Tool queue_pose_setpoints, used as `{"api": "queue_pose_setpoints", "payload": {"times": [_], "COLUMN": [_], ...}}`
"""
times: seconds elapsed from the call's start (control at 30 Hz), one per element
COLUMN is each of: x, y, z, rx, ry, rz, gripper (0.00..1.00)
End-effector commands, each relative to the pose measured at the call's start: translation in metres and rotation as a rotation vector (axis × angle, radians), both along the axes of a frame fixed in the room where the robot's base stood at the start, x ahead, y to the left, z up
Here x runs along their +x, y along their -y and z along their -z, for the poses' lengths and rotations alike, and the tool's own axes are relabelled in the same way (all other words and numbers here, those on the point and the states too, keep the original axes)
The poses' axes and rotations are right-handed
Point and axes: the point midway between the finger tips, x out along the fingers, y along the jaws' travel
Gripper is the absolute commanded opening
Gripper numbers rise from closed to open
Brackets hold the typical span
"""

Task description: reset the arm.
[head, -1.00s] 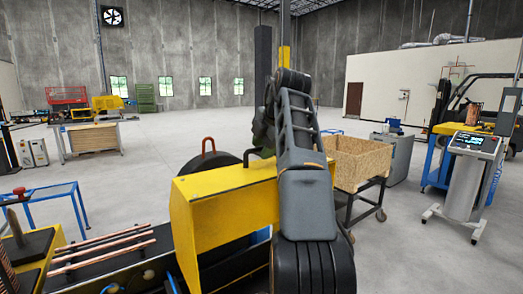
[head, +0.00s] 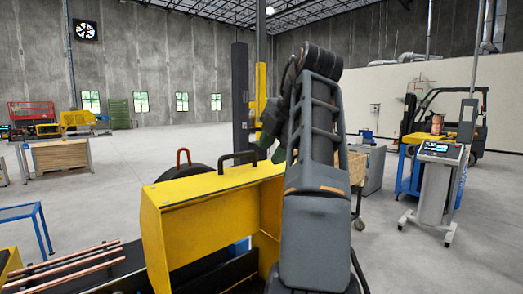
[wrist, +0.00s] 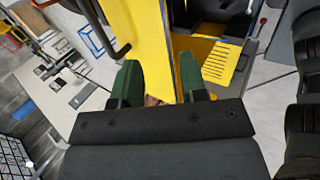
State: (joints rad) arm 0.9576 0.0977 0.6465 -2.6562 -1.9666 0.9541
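My arm (head: 318,180) rises in front of the head camera, its upper link bent over at the top. My gripper (wrist: 160,82) shows in the wrist view with its two green fingers apart, the yellow machine cover showing between them. A small copper-coloured patch (wrist: 152,100) shows low between the fingers; I cannot tell what it is. In the head view the green gripper is partly hidden behind the arm. Copper tubes (head: 72,266) lie side by side on the dark bed at the lower left, away from the gripper.
The yellow machine cover (head: 185,215) stands close to my arm on its left. A wooden crate (head: 357,168) on a cart is partly hidden behind the arm. A control console (head: 436,190) stands to the right. The floor beyond is open.

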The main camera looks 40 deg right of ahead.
Motion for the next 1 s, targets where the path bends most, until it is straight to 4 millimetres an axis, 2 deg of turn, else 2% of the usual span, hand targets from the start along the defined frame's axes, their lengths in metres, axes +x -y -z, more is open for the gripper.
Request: {"api": "queue_pose_setpoints", "payload": {"times": [0.2, 1.0], "x": [-0.0093, -0.0107], "y": [-0.0006, 0.0008], "z": [0.0002, -0.0001], "rx": [0.0, 0.0], "ry": [-0.001, 0.0], "rz": [0.0, 0.006], "gripper": [0.39, 0.39]}}
